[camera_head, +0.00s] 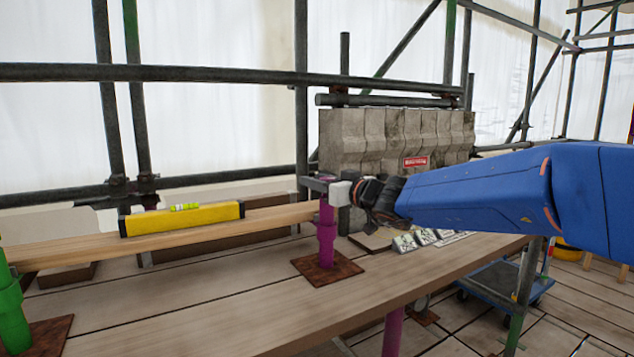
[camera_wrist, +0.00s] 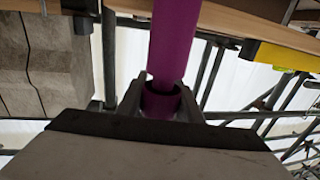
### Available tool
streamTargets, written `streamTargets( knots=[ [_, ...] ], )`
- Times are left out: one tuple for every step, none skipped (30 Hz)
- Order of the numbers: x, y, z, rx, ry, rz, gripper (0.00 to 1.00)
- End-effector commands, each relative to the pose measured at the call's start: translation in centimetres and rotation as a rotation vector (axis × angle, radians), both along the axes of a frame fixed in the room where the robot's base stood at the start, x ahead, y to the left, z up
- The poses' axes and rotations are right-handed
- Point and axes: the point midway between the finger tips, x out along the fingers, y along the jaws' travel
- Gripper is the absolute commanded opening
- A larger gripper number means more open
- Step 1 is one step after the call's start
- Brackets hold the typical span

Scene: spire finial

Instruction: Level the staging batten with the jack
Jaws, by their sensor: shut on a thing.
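The wooden staging batten (camera_head: 75,249) runs from a green post (camera_head: 10,310) at the left to the purple jack (camera_head: 326,245), which stands upright on a rusty square plate. A yellow spirit level (camera_head: 182,218) with a green vial lies on the batten; its bubble is too small to read. My gripper (camera_head: 328,190) reaches in from the right and is shut on the jack near its top. In the wrist view, the two grey fingers (camera_wrist: 160,92) sit either side of the jack's purple collar (camera_wrist: 160,103). The batten's underside edge (camera_wrist: 235,22) also shows there.
Grey stone blocks (camera_head: 395,140) with a red label stand behind the jack. Small cards or plates (camera_head: 425,238) lie on the deck (camera_head: 210,300) below my arm. Scaffold tubes (camera_head: 300,90) cross behind. A blue trolley (camera_head: 505,283) stands lower right.

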Motion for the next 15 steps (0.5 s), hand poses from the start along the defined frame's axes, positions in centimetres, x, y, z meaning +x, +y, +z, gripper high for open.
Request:
streamTargets(
  knots=[
    [0.01,-0.01,-0.02,0.0,0.0,0.002,0.1],
    [-0.01,-0.01,-0.02,-0.001,-0.001,0.005,0.1],
    [-0.01,0.0,-0.03,-0.001,-0.001,0.01,0.1],
    [-0.02,0.01,-0.02,-0.001,-0.001,0.015,0.1],
    [-0.03,0.01,-0.02,-0.001,-0.001,0.02,0.1],
    [-0.02,0.01,-0.05,-0.002,-0.001,0.029,0.1],
    [-0.02,0.01,-0.06,-0.002,-0.001,0.037,0.1],
    [-0.05,0.02,-0.06,-0.001,0.0,0.047,0.1],
    [-0.05,0.04,-0.09,-0.001,0.0,0.061,0.1],
    [-0.1,0.09,-0.12,-0.002,0.001,0.075,0.1],
    [-0.13,0.11,-0.14,-0.002,0.001,0.089,0.1],
    [-0.18,0.16,-0.15,-0.001,0.001,0.11,0.1],
    [-0.21,0.16,-0.16,-0.003,0.001,0.125,0.1],
    [-0.26,0.18,-0.13,-0.002,0.001,0.143,0.1],
    [-0.34,0.27,-0.09,-0.001,0.001,0.17,0.1]
  ],
)
